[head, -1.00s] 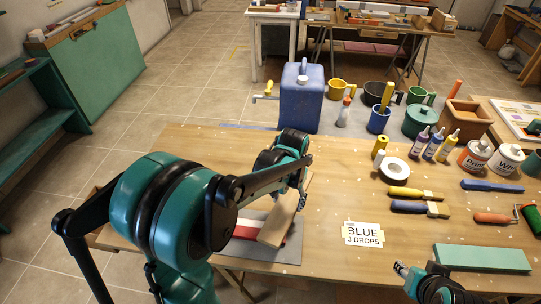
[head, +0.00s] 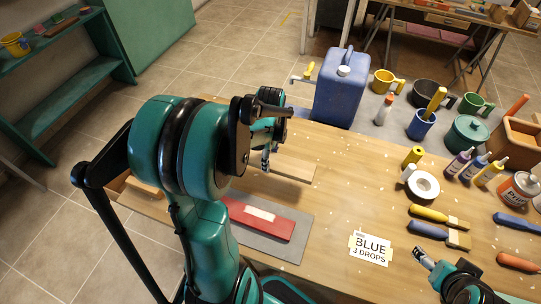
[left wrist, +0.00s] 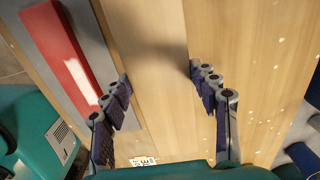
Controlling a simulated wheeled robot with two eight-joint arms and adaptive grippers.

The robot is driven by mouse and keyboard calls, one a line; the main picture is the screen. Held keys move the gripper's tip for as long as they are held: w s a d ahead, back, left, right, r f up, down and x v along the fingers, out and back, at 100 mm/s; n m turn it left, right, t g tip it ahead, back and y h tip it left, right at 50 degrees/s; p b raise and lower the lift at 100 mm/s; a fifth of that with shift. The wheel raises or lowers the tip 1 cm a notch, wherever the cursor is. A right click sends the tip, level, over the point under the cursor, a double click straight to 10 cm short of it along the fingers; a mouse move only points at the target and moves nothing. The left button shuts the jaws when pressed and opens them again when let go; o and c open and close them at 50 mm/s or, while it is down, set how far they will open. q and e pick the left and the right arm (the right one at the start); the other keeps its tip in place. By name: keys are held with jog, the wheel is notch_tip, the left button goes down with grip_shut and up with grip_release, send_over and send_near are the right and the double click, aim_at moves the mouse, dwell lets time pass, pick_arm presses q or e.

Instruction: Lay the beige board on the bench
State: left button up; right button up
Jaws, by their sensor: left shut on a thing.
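The beige board (head: 292,167) is a plain light plank, held level or nearly so over the wooden bench (head: 335,205). My left gripper (head: 268,158) is at its left part in the head view, which my arm partly hides. In the left wrist view the board (left wrist: 150,45) runs between the two fingers of my left gripper (left wrist: 160,82), which is shut on it. I cannot tell whether its underside touches the bench. My right gripper (head: 424,258) is at the lower right, over the front of the bench; its jaws are too small to read.
A red block with a white patch (head: 262,217) lies on a grey mat (head: 298,232) in front of the board. A blue jerrycan (head: 342,92) stands behind it. A note card (head: 370,248), tape roll (head: 423,185) and brushes (head: 440,215) lie to the right.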

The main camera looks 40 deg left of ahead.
aim_at(270, 178)
pick_arm(q)
jog(key=shift+s, duration=0.1)
notch_tip(270, 178, down, 8)
jog(key=b, duration=0.6)
jog(key=shift+r+b, duration=0.1)
jog(key=shift+b, duration=0.25)
jog(key=shift+f+b, duration=0.5)
jog(key=shift+f, duration=0.1)
dwell(0.6)
jog(key=o, duration=1.5)
jog(key=shift+c, duration=0.2)
jog(key=shift+r, duration=0.1)
notch_tip(270, 178, up, 12)
